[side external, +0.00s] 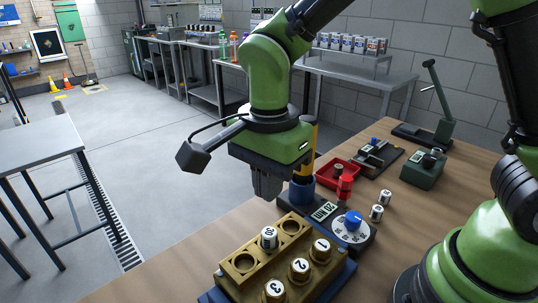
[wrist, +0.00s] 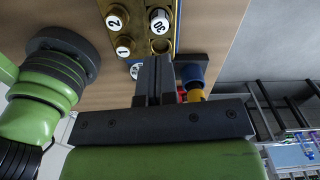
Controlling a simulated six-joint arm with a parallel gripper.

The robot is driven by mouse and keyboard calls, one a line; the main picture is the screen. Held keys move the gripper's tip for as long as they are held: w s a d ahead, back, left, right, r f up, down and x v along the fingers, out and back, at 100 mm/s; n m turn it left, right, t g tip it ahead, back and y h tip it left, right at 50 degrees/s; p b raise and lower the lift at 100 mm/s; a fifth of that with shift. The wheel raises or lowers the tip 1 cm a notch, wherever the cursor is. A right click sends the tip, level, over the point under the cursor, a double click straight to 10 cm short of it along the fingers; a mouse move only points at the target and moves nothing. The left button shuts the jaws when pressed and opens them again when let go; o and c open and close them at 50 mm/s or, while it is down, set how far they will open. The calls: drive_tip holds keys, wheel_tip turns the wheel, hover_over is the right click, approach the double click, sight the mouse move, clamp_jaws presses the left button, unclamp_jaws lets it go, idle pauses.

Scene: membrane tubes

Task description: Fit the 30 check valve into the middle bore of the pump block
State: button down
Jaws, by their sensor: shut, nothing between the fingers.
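The brass pump block (side external: 226,283) stands at the front of the bench, with a row of three bores and brass caps marked 1, 2 and 3. The white-topped 30 check valve (side external: 269,238) stands upright in the middle bore; its upper part shows above the rim, and its depth is hidden. It also shows in the wrist view (wrist: 159,20). The bores on either side, left (side external: 243,263) and right (side external: 290,226), look empty. My gripper (side external: 267,190) is shut and empty, above and beyond the block's far end, apart from the valve. Its fingers (wrist: 153,75) are together in the wrist view.
Two small silver valves (side external: 376,213) (side external: 384,197) stand to the right. A red tray (side external: 340,172), a green box (side external: 424,170) and a lever press (side external: 443,130) are farther back.

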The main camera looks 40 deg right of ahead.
sight(269, 232)
drive_tip(key=shift+f, duration=3.45)
drive_tip(key=shift+f, duration=0.35)
wheel_tip(269, 232, up, 13)
drive_tip(key=s+d+r+n+t+y, duration=0.2)
drive_tip(key=s+d+r+n+t, duration=0.5)
drive_tip(key=s+d+n, duration=0.3)
drive_tip(key=shift+s+d+n, duration=0.15)
drive_tip(key=shift+s+n, duration=0.9)
drive_tip(key=shift+n, duration=0.15)
